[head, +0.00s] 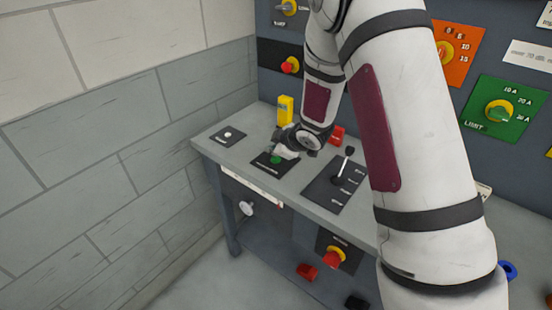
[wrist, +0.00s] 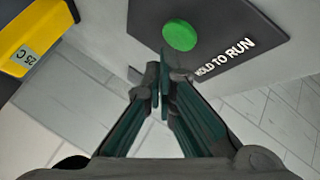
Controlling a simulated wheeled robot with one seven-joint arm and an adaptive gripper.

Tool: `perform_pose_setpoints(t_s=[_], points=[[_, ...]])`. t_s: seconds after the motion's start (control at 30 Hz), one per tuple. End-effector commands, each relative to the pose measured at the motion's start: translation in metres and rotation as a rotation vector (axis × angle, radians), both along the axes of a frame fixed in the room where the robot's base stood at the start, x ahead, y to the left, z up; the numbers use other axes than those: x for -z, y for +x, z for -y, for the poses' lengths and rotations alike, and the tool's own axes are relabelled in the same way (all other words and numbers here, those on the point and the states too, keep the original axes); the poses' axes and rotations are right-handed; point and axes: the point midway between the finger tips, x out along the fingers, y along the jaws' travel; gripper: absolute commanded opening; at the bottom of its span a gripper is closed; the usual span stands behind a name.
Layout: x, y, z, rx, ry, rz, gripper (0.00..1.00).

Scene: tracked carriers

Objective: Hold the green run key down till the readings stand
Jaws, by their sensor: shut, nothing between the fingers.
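The green run key (wrist: 180,35) is a round button on a dark plate (wrist: 222,22) lettered HOLD TO RUN. In the head view the key (head: 276,159) sits on the bench near its front edge, partly covered by my gripper (head: 284,152). In the wrist view my gripper (wrist: 162,72) is shut and empty, its tips close beside the key's near edge. I cannot tell whether they touch it or whether the key is down.
A plate with a white button (head: 228,135) is left. A panel with knobs, including a green LIMIT dial (head: 498,111), rises behind. A wall closes the left side.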

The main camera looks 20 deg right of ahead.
Motion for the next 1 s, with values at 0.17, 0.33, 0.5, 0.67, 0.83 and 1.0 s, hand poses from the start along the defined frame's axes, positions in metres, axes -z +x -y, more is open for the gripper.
perform_pose_setpoints(t_s=[0.17,0.33,0.5,0.67,0.83,1.0], points=[[0.000,0.000,0.000,0.000,0.000,0.000,0.00],[-0.007,0.000,0.000,0.000,0.000,0.001,0.00],[-0.023,-0.001,0.000,-0.001,0.000,0.003,0.00],[-0.037,-0.001,0.000,0.000,0.001,0.003,0.00],[-0.050,-0.001,0.001,0.001,0.001,0.002,0.00],[-0.050,0.001,0.000,0.000,0.000,0.001,0.00]])
